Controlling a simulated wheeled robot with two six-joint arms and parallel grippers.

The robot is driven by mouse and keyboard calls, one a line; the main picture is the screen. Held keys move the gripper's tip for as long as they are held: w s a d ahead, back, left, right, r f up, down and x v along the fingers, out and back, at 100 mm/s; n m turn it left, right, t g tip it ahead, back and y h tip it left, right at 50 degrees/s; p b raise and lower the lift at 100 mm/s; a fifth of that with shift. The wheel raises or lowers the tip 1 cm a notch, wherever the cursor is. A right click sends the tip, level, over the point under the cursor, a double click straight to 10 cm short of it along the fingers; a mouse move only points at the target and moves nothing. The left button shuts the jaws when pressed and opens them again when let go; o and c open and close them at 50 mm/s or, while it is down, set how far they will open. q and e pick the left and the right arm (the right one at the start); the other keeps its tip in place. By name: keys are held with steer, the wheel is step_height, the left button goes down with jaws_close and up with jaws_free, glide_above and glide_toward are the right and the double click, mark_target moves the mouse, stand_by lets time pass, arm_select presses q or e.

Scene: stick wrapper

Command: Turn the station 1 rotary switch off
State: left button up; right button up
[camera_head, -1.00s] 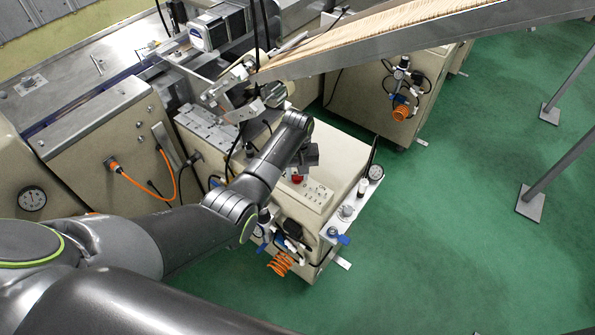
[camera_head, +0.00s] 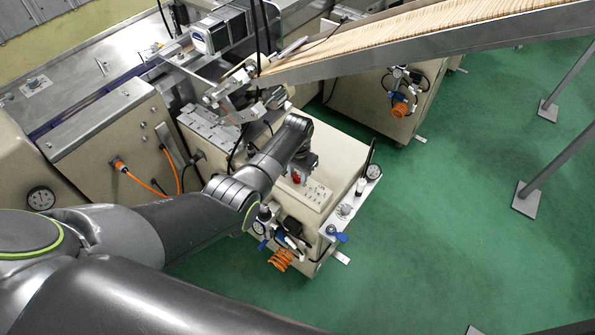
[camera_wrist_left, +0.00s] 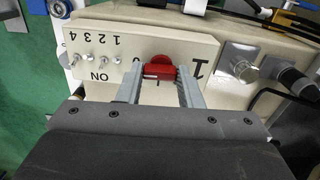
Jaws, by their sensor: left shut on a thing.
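The station 1 rotary switch is a red knob (camera_wrist_left: 160,72) on a pale control panel (camera_wrist_left: 100,45), beside a large "1" that appears upside down in the wrist view. In the head view the red knob (camera_head: 296,178) sits on top of the cream machine box, partly hidden by my gripper. My left gripper (camera_wrist_left: 160,84) is shut on the knob, with one grey finger at each side of it. It also shows in the head view (camera_head: 301,172), reaching down at the panel. My right gripper is not in view.
Several small toggle switches (camera_wrist_left: 103,62) marked 1 to 4 and ON sit left of the knob in the wrist view. A silver knob (camera_wrist_left: 238,66) is to its right. Open green floor (camera_head: 455,220) lies to the right.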

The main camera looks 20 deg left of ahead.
mark_target(298, 175)
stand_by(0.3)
arm_select(q)
steer(key=shift+w, duration=0.1)
steer(key=o, duration=1)
steer(key=shift+r, duration=0.1)
step_height(298, 175, up, 17)
steer(key=shift+r+b, duration=0.15)
steer(key=shift+b, duration=0.2)
